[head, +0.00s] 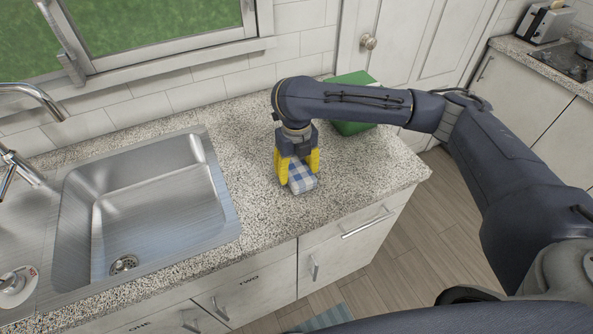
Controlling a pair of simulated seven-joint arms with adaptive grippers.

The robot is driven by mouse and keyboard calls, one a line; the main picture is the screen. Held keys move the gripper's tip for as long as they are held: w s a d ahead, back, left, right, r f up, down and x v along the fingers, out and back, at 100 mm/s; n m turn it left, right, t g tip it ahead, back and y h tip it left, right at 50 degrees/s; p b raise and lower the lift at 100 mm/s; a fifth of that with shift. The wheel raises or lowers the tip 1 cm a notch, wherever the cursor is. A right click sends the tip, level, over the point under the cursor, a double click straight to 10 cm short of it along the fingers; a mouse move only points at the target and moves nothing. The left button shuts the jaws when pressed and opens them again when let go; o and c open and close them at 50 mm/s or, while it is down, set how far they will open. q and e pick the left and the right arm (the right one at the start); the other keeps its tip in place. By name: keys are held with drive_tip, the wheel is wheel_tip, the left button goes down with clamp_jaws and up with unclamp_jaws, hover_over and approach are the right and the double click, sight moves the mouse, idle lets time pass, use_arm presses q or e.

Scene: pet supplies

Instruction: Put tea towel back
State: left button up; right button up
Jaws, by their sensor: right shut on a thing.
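Whether the towel touches the counter is hard to tell. My left gripper is not in view.
A steel sink (147,199) with a faucet (33,92) is on the left. A green box (350,127) stands behind my right arm. Drawers labelled ONE and TWO (247,281) and a plain drawer (349,236) are below the counter. A striped blue cloth (325,318) is low down at the bottom edge.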

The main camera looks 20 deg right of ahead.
sight(296, 168)
drive_tip(key=shift+f, duration=0.35)
drive_tip(key=shift+f, duration=0.1)
drive_tip(key=o, duration=1.1)
wheel_tip(296, 168, up, 12)
drive_tip(key=shift+r, duration=0.1)
